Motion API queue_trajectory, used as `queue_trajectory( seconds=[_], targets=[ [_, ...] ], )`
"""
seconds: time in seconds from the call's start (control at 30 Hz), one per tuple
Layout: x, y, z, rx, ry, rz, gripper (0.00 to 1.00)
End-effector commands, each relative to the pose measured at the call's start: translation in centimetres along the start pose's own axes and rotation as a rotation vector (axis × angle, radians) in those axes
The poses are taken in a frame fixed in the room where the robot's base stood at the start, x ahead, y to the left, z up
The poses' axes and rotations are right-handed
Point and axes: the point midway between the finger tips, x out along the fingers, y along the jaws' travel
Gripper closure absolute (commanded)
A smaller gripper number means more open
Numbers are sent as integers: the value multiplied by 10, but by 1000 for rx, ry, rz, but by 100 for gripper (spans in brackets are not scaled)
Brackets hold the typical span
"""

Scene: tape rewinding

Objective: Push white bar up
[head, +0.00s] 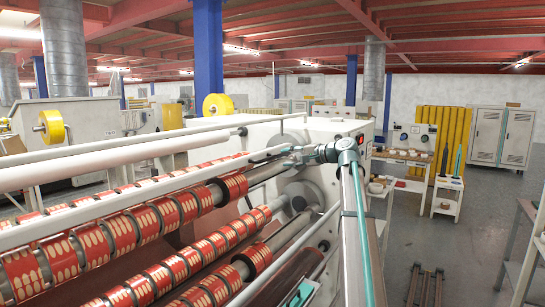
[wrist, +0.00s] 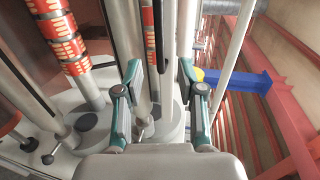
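A long white bar (head: 130,197) runs from the left edge up toward the machine's right end in the head view. Its far end is close to my gripper (head: 282,153). My gripper also shows in the wrist view (wrist: 158,75), its two teal and grey fingers apart. A pale bar (wrist: 186,32) and a rod with red-printed rolls pass through or behind the space between the fingers. I cannot tell whether a finger touches the white bar. The gripper's fingertips are small and partly hidden in the head view.
Rows of red-printed rolls (head: 145,222) on shafts lie below the bar. A thicker white roller (head: 100,165) runs above and behind it. The machine's white end housing (head: 285,135) is close by the gripper. A table with tools (head: 410,157) and open floor lie to the right.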

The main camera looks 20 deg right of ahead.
Motion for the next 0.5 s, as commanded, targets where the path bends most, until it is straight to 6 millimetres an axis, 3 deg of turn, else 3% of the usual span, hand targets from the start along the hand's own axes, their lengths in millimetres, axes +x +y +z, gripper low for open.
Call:
queue_trajectory(
  seconds=[0.5],
  targets=[
    [81,-1,-1,-3,1,1,61]
  ],
)
